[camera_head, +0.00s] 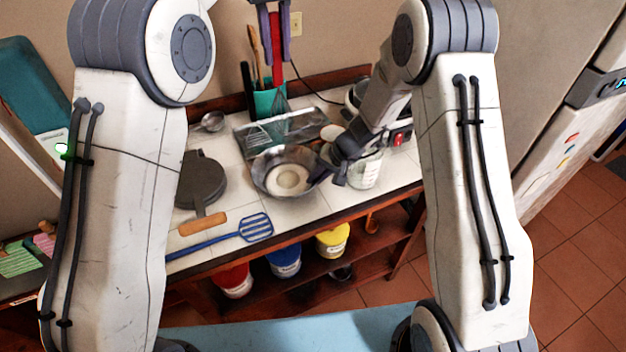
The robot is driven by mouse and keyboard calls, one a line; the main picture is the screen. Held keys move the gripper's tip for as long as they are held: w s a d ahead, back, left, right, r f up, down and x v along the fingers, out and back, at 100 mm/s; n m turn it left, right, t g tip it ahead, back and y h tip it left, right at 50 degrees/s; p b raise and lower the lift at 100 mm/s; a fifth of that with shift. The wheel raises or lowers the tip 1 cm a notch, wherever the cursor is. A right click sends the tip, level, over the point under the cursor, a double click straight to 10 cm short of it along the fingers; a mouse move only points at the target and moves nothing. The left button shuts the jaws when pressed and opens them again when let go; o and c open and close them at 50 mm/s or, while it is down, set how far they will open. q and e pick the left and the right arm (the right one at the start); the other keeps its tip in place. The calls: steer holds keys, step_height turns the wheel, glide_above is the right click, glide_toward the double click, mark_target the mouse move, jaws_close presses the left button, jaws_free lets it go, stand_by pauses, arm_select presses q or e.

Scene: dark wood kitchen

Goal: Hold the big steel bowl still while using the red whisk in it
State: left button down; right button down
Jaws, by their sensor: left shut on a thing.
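The big steel bowl (268,181) sits upright on the white tiled counter, with something pale in its bottom. The red whisk (276,62) hangs upright with its wire end down, above and behind the bowl in the picture. My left gripper (273,35) is shut on its red handle at the top edge. The wires overlap the teal holder and the tray behind, so their exact height is hard to tell. My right gripper (328,172) is at the bowl's right rim. Its fingers are dark and small, and I cannot tell whether they grip the rim.
A glass jar (364,172) stands close right of my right gripper. A steel tray (250,142) and teal utensil holder (266,104) are behind the bowl. A dark round pan (200,180) is left. A blue slotted spatula (256,228) lies at the front edge.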

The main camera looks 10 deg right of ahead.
mark_target(283, 117)
stand_by(0.8)
arm_select(q)
steer(key=shift+s+f, duration=0.2)
steer(key=shift+f, duration=1.65)
steer(key=shift+d+f, duration=0.1)
steer(key=shift+f, duration=5.5)
steer(key=shift+w, duration=0.1)
